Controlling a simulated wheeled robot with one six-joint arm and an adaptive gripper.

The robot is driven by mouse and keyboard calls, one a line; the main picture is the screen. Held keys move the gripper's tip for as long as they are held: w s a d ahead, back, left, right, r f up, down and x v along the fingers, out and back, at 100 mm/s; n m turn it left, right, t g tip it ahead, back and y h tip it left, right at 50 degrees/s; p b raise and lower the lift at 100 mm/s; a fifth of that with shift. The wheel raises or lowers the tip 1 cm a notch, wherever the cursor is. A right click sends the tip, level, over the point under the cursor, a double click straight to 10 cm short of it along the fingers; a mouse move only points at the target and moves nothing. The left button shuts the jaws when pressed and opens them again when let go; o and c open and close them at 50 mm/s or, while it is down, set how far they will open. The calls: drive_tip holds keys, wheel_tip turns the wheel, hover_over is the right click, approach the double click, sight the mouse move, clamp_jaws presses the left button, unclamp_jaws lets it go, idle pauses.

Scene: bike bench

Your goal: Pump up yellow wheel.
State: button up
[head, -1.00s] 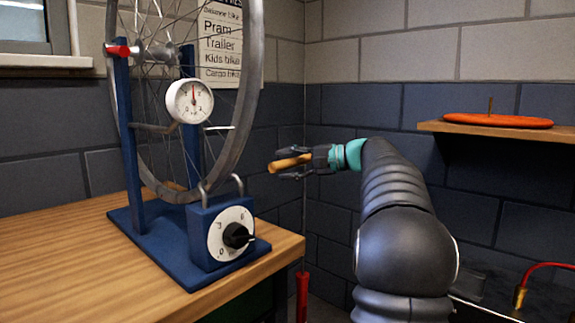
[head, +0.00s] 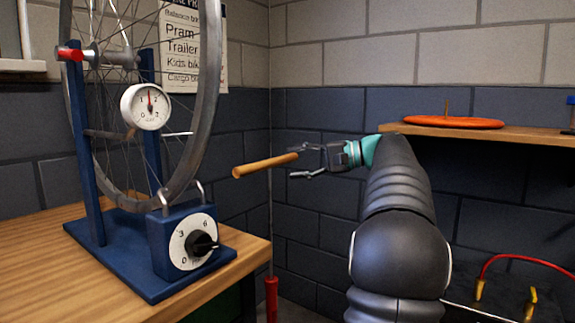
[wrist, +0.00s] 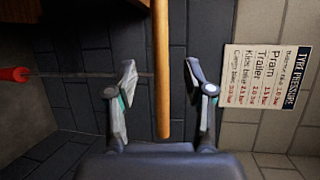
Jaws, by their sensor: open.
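The wheel (head: 208,105) has a grey tyre and stands upright in a blue stand (head: 85,160); no yellow shows on it. A round gauge (head: 146,106) in front of its spokes has its needle near upright, between 1 and 2. The wooden pump handle (head: 262,166) is above a red pump body (head: 271,297), with a thin rod between. My gripper (head: 296,162) is open at the handle's right end. In the wrist view the handle (wrist: 162,80) lies between my two spread fingers (wrist: 160,78), with gaps on both sides.
A blue box with a black dial knob (head: 201,244) stands on the wooden bench (head: 40,285). A shelf (head: 535,133) at right holds an orange disc (head: 453,121). A red hose (head: 520,258) with brass ends is low at right. A tyre pressure poster (wrist: 268,75) hangs on the wall.

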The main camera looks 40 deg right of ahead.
drive_tip(key=shift+c, duration=0.2)
drive_tip(key=shift+a, duration=0.1)
drive_tip(key=c, duration=0.4)
drive_tip(key=a+r+n, duration=0.1)
drive_tip(key=a+r, duration=0.1)
drive_tip(key=a+r+n+g+h, duration=0.1)
drive_tip(key=a+r+n, duration=0.1)
drive_tip(key=r, duration=0.1)
drive_tip(key=shift+a+r, duration=0.15)
drive_tip(key=shift+a, duration=0.2)
clamp_jaws()
wheel_tip(320, 180, up, 6)
drive_tip(key=s+d+n+h, duration=0.1)
drive_tip(key=s+n+h, duration=0.1)
drive_tip(key=n+h, duration=0.65)
drive_tip(key=w+a+f+n+y+b, duration=0.2)
drive_tip(key=w+a+f+n+b, duration=0.1)
drive_tip(key=w+f, duration=0.5)
drive_tip(key=shift+w+f, duration=0.3)
drive_tip(key=shift+f, duration=0.6)
